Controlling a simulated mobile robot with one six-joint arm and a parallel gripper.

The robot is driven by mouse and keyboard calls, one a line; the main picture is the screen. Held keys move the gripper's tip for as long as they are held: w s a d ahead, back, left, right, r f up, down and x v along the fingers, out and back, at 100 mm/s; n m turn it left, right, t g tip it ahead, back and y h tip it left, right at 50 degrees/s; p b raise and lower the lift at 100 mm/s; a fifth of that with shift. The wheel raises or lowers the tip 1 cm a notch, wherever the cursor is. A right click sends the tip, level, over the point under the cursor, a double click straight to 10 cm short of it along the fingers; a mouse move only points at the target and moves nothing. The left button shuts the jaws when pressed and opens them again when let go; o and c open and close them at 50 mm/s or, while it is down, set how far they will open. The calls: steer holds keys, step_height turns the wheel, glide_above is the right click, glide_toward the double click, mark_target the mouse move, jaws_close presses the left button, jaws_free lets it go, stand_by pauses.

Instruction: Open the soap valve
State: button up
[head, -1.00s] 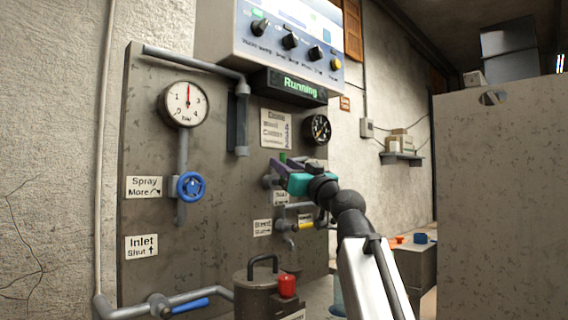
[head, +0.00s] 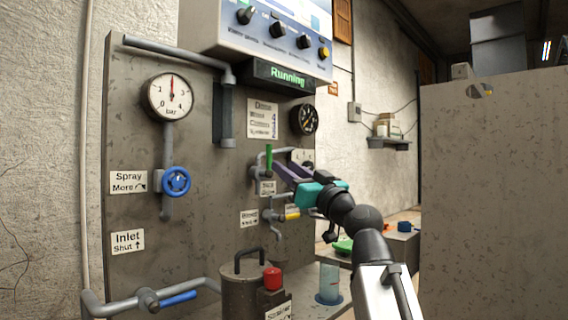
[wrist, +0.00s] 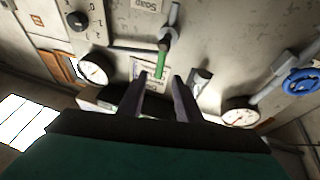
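The soap valve has a green handle (head: 268,157) that stands upright on a grey pipe, above a small label (head: 267,187). In the wrist view the green handle (wrist: 161,62) lies ahead, lined up with the gap between my fingertips, with a "Soap" label (wrist: 148,5) at the top edge. My gripper (head: 283,172) is just right of the handle in the head view, apart from it. In the wrist view my gripper (wrist: 159,83) has its two purple fingers spread with nothing held between them.
A yellow-handled valve (head: 292,213) sits just below my gripper. A blue wheel (head: 175,181) and a pressure gauge (head: 168,97) are at left. A large grey panel (head: 500,190) blocks the right.

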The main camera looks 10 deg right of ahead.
steer(key=shift+p+v, duration=0.55)
steer(key=shift+v, duration=1.45)
steer(key=b+v, duration=0.2)
steer(key=v, duration=0.7)
steer(key=shift+r, duration=0.15)
